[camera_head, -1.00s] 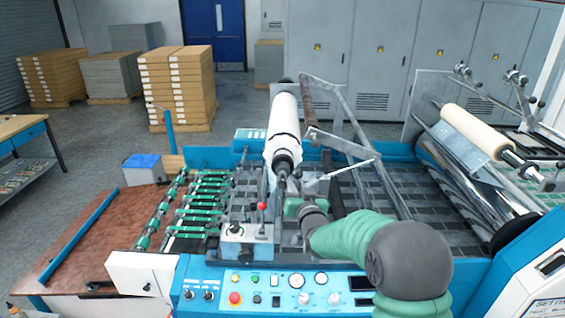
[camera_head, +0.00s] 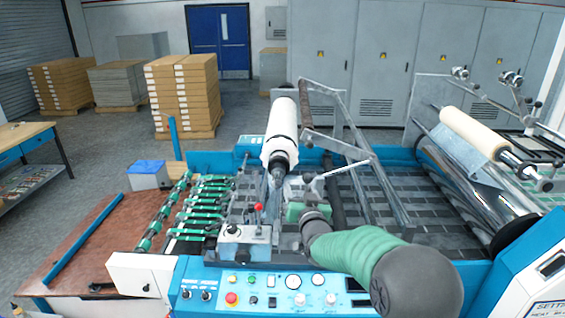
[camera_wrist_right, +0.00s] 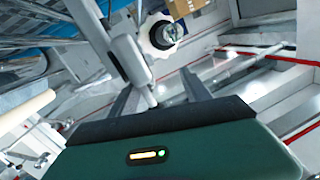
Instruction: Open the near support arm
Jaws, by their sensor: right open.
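A white film roll (camera_head: 281,133) with a dark core end lies lengthwise above the machine. In the right wrist view its near end (camera_wrist_right: 160,36) shows as a white ring around a metal hub. A pale grey bar (camera_wrist_right: 128,60), seemingly the near support arm, runs beside that end and down toward my fingers. My right gripper (camera_wrist_right: 158,88) is open, with the bar's lower end appearing between its two dark fingers; contact cannot be told. In the head view the right gripper (camera_head: 290,196) is just below the roll's near end, its fingers partly hidden. My left gripper is out of view.
The blue control panel (camera_head: 265,296) and a grey box with a red-topped lever (camera_head: 245,240) lie close to my right arm. A tilted metal frame (camera_head: 350,150) stands right of the roll. A cream roll (camera_head: 472,130) is farther right. Green feed rollers (camera_head: 205,205) lie left.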

